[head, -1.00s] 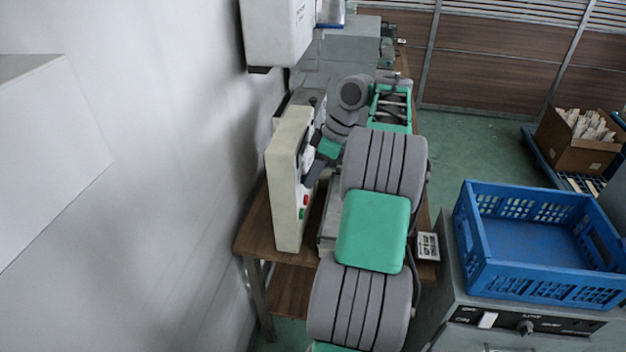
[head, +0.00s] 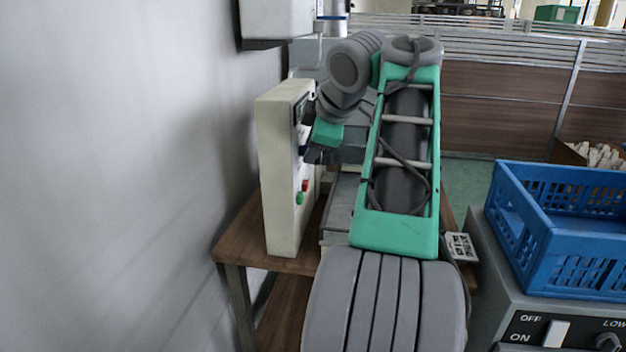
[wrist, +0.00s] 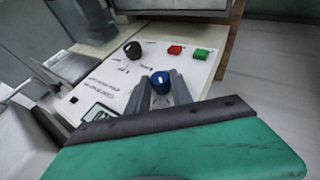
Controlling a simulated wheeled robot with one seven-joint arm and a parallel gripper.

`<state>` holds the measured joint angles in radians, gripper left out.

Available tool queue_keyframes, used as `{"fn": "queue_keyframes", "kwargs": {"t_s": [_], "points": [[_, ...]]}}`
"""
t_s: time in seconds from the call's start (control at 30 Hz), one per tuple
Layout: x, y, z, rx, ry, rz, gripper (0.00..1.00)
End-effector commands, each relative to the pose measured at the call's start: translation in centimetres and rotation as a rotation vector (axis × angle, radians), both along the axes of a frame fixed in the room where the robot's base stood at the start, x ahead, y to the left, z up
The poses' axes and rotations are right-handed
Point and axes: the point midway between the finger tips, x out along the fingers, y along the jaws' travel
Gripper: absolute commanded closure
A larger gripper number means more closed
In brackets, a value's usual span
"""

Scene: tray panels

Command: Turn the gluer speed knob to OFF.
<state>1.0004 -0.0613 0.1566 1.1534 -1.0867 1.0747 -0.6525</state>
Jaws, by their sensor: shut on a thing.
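A cream control panel (head: 275,170) stands upright at the back left of a wooden table, its labelled face turned right. In the wrist view this panel face (wrist: 120,80) carries a blue knob (wrist: 161,79) and a black knob (wrist: 133,50). My gripper (wrist: 161,86) is shut on the blue knob, one grey finger on each side of it. In the head view my gripper (head: 308,152) is at the panel face, and the blue knob is hidden there. The panel lettering is too small to read, so which setting the knob points to cannot be told.
A red button (wrist: 175,49) and a green button (wrist: 200,54) sit on the panel beyond the knobs. A small display (wrist: 99,113) is near the gripper. A white wall is left of the panel. A blue crate (head: 570,260) stands on a grey machine at right.

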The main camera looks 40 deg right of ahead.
Motion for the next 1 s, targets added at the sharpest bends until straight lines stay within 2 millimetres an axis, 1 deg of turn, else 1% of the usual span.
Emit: {"fn": "queue_keyframes", "kwargs": {"t_s": [0.03,0.3,0.77,0.8,1.0], "points": [[-0.06,0.07,-1.16,-0.018,-0.013,0.001,1.00],[-0.11,0.14,-0.56,-0.082,-0.060,0.003,1.00],[-0.11,0.15,-0.23,-0.092,-0.069,0.002,1.00],[-0.10,0.14,-0.24,-0.092,-0.069,0.002,0.72],[-0.10,0.13,-0.20,-0.092,-0.069,0.001,0.55]]}}
